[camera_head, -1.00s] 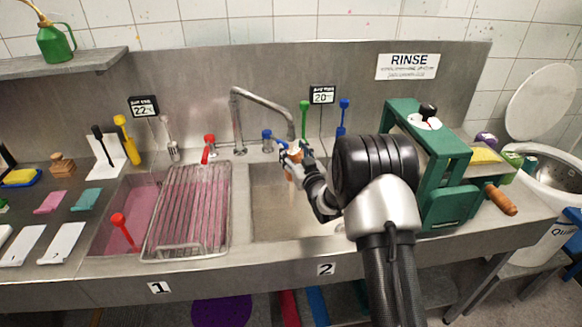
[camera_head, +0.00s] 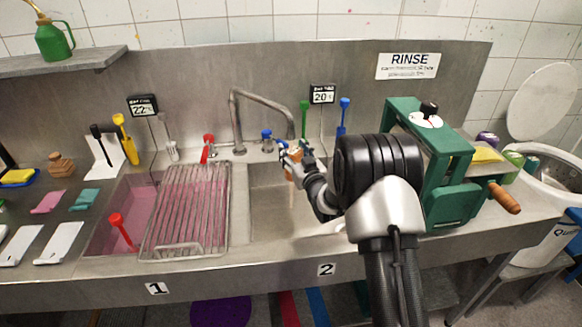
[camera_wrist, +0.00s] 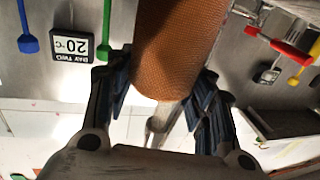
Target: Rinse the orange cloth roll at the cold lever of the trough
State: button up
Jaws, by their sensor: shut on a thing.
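The orange cloth roll (camera_wrist: 178,45) is held between the two fingers of my gripper (camera_wrist: 160,95) in the wrist view. In the head view my gripper (camera_head: 296,153) is above the right basin (camera_head: 262,215), close under the end of the curved spout (camera_head: 238,118). Only a small part of the roll shows there, and my arm hides some of the basin. The blue cold lever (camera_head: 267,141) stands behind the basin, left of my gripper. The red lever (camera_head: 207,147) is further left. I cannot tell clearly whether water is running.
A wire rack (camera_head: 187,212) lies across the left basin, which holds pink liquid (camera_head: 130,208) and a red-handled tool (camera_head: 121,228). A green wringer (camera_head: 455,185) stands close on the right of my arm. A blue-handled tool (camera_head: 343,112) and a small display (camera_head: 322,94) are at the back panel.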

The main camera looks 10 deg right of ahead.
jog(key=shift+a, duration=0.1)
jog(key=shift+s+a+b, duration=0.2)
jog(key=shift+a+b, duration=0.1)
jog(key=shift+a, duration=0.05)
jog(key=shift+d, duration=0.15)
dwell(0.3)
jog(key=shift+w+d+b, duration=0.2)
jog(key=shift+d+b, duration=0.15)
jog(key=shift+b, duration=0.05)
jog(key=shift+a, duration=0.15)
jog(key=shift+s+a, duration=0.2)
jog(key=shift+a, duration=0.15)
jog(key=shift+d, duration=0.15)
jog(key=shift+w+d, duration=0.2)
jog(key=shift+d, duration=0.15)
